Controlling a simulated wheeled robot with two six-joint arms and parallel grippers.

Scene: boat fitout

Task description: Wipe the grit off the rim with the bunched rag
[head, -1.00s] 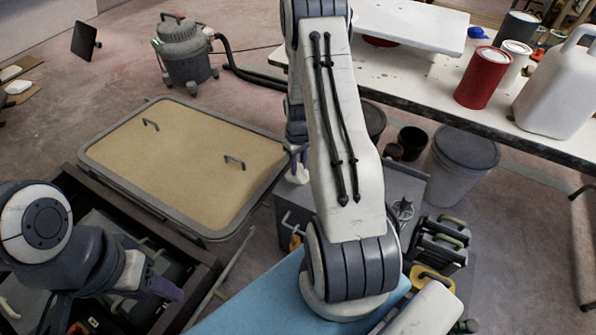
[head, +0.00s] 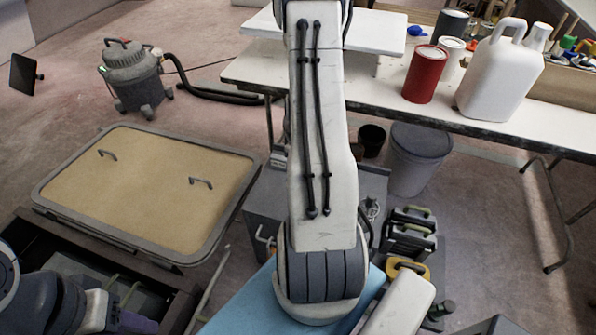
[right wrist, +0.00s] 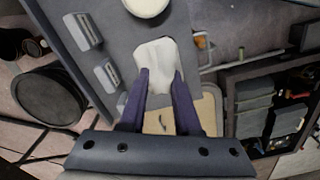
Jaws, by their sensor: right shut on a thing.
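The bunched white rag (right wrist: 155,58) is held at the tips of my right gripper's purple fingers (right wrist: 160,78) in the right wrist view. In the head view my right arm hides that gripper and the rag. The hatch, a tan panel (head: 140,190) with two handles, has a raised grey rim (head: 108,231) and lies at the left of the head view. Part of the tan panel also shows between and beside the fingers in the right wrist view. I cannot make out grit on the rim. My left gripper (head: 132,322) is at the lower left, partly cut off, its opening unclear.
A white bench at the back right carries a red can (head: 425,74) and a white jug (head: 500,75). A grey lidded bucket (head: 418,160) stands under it. A shop vacuum (head: 133,78) stands behind the hatch. An open dark drawer (head: 165,305) is in front of it.

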